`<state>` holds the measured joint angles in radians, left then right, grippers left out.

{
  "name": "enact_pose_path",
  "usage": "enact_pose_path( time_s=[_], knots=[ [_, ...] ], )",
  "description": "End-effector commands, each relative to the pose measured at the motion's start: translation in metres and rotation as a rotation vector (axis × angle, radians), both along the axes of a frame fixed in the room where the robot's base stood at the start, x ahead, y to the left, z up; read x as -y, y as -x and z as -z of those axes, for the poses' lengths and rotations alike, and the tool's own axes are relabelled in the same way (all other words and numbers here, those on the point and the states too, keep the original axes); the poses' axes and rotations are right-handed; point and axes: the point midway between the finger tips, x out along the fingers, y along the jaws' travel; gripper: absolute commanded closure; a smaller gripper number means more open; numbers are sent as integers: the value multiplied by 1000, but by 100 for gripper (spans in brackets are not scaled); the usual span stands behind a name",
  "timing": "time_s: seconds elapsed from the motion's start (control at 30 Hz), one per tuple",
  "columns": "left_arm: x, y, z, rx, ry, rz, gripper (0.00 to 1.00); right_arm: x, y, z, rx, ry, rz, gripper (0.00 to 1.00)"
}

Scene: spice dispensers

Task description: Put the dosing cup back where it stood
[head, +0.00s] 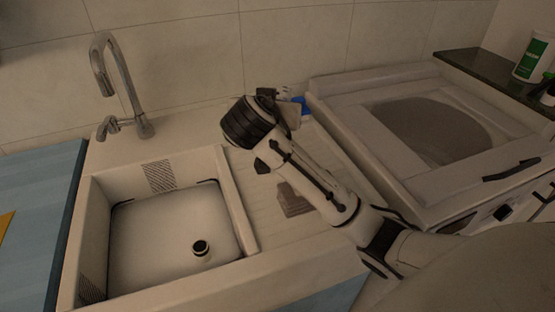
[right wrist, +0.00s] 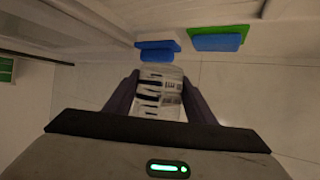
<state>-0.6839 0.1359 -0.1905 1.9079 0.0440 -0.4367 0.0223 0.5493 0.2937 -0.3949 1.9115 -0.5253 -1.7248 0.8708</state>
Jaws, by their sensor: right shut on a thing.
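My right gripper (right wrist: 160,100) is shut on a small white thing with dark bands and printed marks (right wrist: 160,88), which I take to be the dosing cup. The fingers press on its two sides. In the head view my right arm reaches in from the right over the drainboard. A bit of the white thing (head: 283,92) shows behind my wrist, near the tiled wall. The gripper's fingers are mostly hidden there, and I cannot tell whether the thing touches a surface. My left gripper is not in view.
A blue block (head: 300,105) lies just right of the held thing. The right wrist view also shows a green and blue block (right wrist: 218,40). A brown item (head: 293,200) lies on the drainboard (head: 290,245). The sink (head: 175,235) and tap (head: 122,85) are left.

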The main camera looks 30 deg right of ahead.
Motion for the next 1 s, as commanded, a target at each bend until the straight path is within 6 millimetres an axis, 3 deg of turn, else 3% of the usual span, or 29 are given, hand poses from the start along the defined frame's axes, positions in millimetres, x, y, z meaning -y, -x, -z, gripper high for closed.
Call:
enact_pose_path(
  time_s=[0.17, 0.7, 1.0],
  knots=[
    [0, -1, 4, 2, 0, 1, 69, 11, -1, 29, -2, 4, 67, 77],
    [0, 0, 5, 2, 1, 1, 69, 11, -1, 103, 1, 4, 63, 77],
    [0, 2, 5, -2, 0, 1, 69, 11, -1, 111, 3, 1, 64, 77]
  ],
)
